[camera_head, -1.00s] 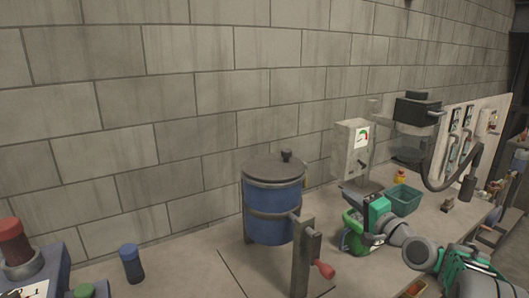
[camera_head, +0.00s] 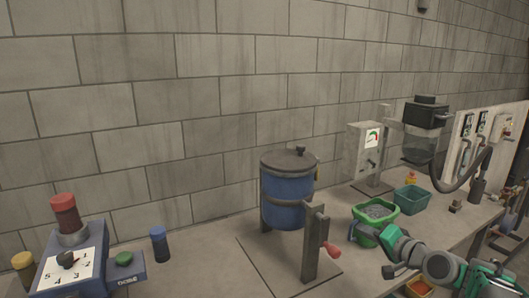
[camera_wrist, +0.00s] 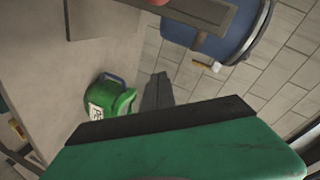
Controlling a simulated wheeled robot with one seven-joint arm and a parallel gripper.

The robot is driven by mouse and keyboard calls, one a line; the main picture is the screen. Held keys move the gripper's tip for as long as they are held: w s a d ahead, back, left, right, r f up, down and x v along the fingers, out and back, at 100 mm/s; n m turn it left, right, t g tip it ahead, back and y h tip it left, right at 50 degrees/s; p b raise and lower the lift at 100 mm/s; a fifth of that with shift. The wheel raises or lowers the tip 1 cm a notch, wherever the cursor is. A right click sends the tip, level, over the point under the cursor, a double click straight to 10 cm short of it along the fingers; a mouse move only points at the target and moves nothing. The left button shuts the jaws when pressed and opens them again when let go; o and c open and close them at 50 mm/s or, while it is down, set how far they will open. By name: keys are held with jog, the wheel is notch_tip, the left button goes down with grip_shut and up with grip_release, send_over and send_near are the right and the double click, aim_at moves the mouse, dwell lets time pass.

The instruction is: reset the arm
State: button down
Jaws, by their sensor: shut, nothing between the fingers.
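My gripper (camera_wrist: 156,92) shows in the wrist view as dark fingers drawn together, with nothing between them. Its broad green body fills the bottom of that view. In the head view my arm is at the lower right, reaching over the workbench beside a green container (camera_head: 376,213) with grey contents. The fingers are hard to make out there. The wrist view shows a green container (camera_wrist: 108,101) with a white label, left of the fingers and apart from them.
A blue lidded drum (camera_head: 287,205) with a red-handled lever (camera_head: 332,249) stands mid-bench. A teal bin (camera_head: 411,201), a gauge box (camera_head: 366,150) and a black-topped machine (camera_head: 426,118) are behind the arm. A dial box (camera_head: 75,262) is at left.

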jog(key=s+d+f+n+g+h, duration=0.15)
jog(key=s+f+g, duration=0.45)
jog(key=f, duration=0.9)
jog(key=s+f+g+h, duration=0.1)
jog(key=s+f+g, duration=0.2)
jog(key=s, duration=0.5)
jog(key=s+f+g+h, duration=0.1)
jog(key=s+f+g, duration=0.2)
jog(key=s, duration=0.5)
jog(key=s+a+r+n+g+h, duration=0.1)
jog(key=s+a+r+g+h, duration=0.15)
jog(key=s, duration=0.65)
jog(key=w+a+r+n+t, duration=0.1)
jog(key=a+r+n+t, duration=0.1)
jog(key=a+r, duration=0.2)
jog(key=w+a+r+n+t, duration=0.1)
jog(key=w+a+r+n, duration=0.1)
jog(key=a, duration=0.6)
jog(key=shift+a+r+n+t, duration=0.2)
jog(key=shift+r+n+t, duration=0.25)
jog(key=shift+r, duration=0.7)
jog(key=c, duration=2.2)
grip_release()
